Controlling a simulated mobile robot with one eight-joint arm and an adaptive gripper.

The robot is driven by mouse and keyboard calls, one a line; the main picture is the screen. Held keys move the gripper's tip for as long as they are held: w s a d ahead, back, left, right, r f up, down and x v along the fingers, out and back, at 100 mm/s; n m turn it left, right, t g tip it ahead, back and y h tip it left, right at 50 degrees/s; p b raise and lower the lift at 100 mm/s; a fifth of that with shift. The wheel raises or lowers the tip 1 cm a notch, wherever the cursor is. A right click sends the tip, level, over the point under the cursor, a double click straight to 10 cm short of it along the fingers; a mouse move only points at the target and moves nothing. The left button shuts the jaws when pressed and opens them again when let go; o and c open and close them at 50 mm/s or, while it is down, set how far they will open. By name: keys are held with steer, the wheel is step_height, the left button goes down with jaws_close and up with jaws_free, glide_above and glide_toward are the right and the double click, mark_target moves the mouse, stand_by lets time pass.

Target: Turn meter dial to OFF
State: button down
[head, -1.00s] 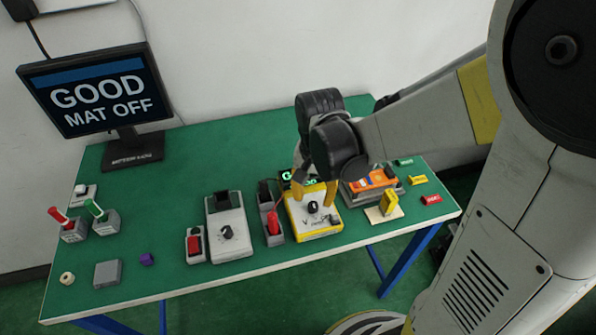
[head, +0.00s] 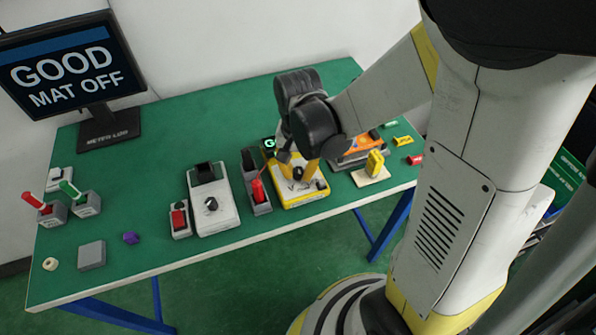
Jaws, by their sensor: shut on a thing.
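The yellow-framed meter (head: 304,199) with a whitish face lies near the front edge of the green table. Its black dial (head: 297,173) is partly hidden by my gripper. My gripper (head: 298,170) points down over the meter from behind, its fingers at the dial and shut on it. The dial's exact pointing direction and the printed labels are too small to read.
A grey box with a black knob (head: 212,204) and red-switch units (head: 180,219) stand left of the meter. A red lever unit (head: 258,190) is close beside it. An orange device (head: 358,145) and yellow block (head: 375,163) are at right. A monitor (head: 72,78) reads "GOOD MAT OFF".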

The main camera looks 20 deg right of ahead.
mark_target(300, 171)
steer(key=shift+n, duration=0.4)
steer(key=n, duration=0.3)
steer(key=shift+d+n, duration=0.1)
steer(key=shift+n, duration=0.3)
steer(key=shift+d+n, duration=0.1)
steer(key=shift+n, duration=2.1)
steer(key=c, duration=1.3)
jaws_free()
steer(key=shift+o, duration=0.2)
step_height(300, 171, up, 12)
